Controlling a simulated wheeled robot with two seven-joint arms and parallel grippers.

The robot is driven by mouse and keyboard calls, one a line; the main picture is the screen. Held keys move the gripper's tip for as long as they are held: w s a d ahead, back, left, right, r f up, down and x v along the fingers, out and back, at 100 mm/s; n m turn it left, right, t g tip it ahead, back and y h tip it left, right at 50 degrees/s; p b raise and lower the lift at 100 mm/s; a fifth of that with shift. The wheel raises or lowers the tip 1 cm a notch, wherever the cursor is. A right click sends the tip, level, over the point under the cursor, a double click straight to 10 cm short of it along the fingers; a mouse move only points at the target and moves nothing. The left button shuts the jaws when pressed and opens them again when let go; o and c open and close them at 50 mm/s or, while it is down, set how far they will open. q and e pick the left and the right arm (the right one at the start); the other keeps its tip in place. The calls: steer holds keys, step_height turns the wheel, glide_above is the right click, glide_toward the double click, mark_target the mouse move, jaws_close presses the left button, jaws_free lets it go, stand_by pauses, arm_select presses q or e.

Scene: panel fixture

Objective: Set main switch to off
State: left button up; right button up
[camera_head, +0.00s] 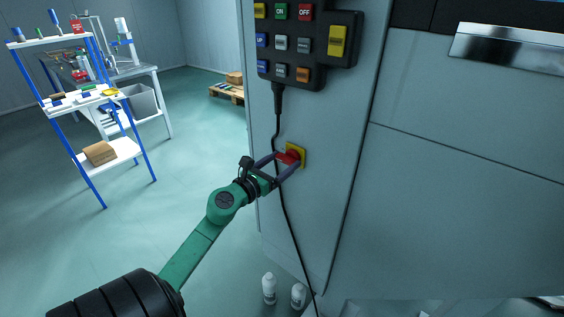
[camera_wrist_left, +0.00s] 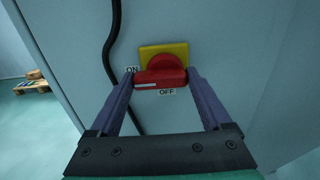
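The main switch is a red rotary handle (camera_wrist_left: 160,77) on a yellow plate (camera_wrist_left: 177,48), mounted on the grey cabinet side. It also shows as a red handle in the head view (camera_head: 288,157). The handle's bar looks level in the wrist view, with its left end by the ON label (camera_wrist_left: 132,70). The OFF label (camera_wrist_left: 167,92) is just below the bar. My left gripper (camera_wrist_left: 160,75) has its fingers spread, one on each side of the bar; whether the tips touch it cannot be told. My right gripper is out of view.
A black cable (camera_head: 281,190) hangs from the button pendant (camera_head: 291,88) and passes close to the left gripper. White bottles (camera_head: 269,288) stand on the floor below. A shelf rack (camera_head: 105,150) stands at the left; the floor between is open.

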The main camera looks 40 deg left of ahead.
arm_select(q)
steer(key=c, duration=0.6)
steer(key=shift+n, duration=0.4)
steer(key=n+p, duration=0.1)
steer(key=n, duration=0.1)
steer(key=shift+n, duration=0.3)
steer(key=n+p, duration=0.2)
steer(key=n, duration=0.3)
steer(key=shift+f+p, duration=0.2)
steer(key=shift+p, duration=0.1)
steer(key=n+p, duration=0.1)
steer(key=n, duration=0.2)
steer(key=n+p, duration=0.1)
steer(key=n, duration=0.1)
steer(key=shift+d+f+n, duration=0.15)
steer(key=shift+d+n, duration=0.05)
steer(key=shift+n, duration=0.2)
steer(key=shift+d+f+n+p, duration=0.15)
steer(key=shift+n+p, duration=1)
steer(key=shift+n, duration=0.75)
